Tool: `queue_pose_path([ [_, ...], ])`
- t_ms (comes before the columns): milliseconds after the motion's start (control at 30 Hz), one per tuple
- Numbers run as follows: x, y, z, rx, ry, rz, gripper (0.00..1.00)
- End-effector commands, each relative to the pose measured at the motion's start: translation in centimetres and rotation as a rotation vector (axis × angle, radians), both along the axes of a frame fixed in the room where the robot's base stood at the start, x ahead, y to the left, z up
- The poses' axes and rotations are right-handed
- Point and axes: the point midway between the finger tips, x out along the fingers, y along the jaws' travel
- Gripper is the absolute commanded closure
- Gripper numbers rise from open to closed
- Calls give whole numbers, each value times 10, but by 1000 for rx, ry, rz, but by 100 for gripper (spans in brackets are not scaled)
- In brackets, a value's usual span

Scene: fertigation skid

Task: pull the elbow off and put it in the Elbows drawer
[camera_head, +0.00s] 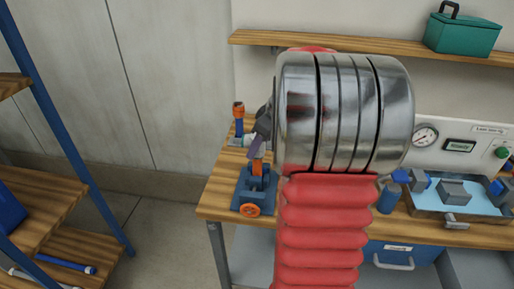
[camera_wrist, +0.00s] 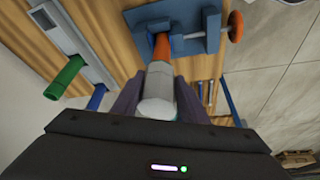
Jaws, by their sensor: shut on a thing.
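The light grey elbow (camera_wrist: 158,95) sits between the dark fingers of my gripper (camera_wrist: 160,108) in the wrist view, and the fingers are shut on it. Its far end meets the orange pipe (camera_wrist: 162,46), which is clamped in the blue vise (camera_wrist: 180,28). I cannot tell whether it is still seated on the pipe. In the head view the vise (camera_head: 256,187) stands at the bench's left end. My gripper (camera_head: 258,147) is just above it, partly hidden by my arm. A blue drawer (camera_head: 405,251) with a handle is under the bench; its label is not readable.
A blue pipe with an orange top (camera_head: 239,115) stands behind the vise. A blue tray (camera_head: 440,205) with grey fittings and a gauge panel (camera_head: 455,140) are at the right. A green tube (camera_wrist: 65,78) shows in the wrist view. A shelf rack (camera_head: 70,140) stands left.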

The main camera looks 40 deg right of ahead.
Motion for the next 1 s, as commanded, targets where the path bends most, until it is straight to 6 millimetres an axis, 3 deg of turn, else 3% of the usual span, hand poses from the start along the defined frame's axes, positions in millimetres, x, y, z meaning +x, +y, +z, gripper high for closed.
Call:
queue_pose_path([
  [100,0,0,1,-1,-1,0,97],
  [1000,1,0,10,-1,-1,1,100],
])
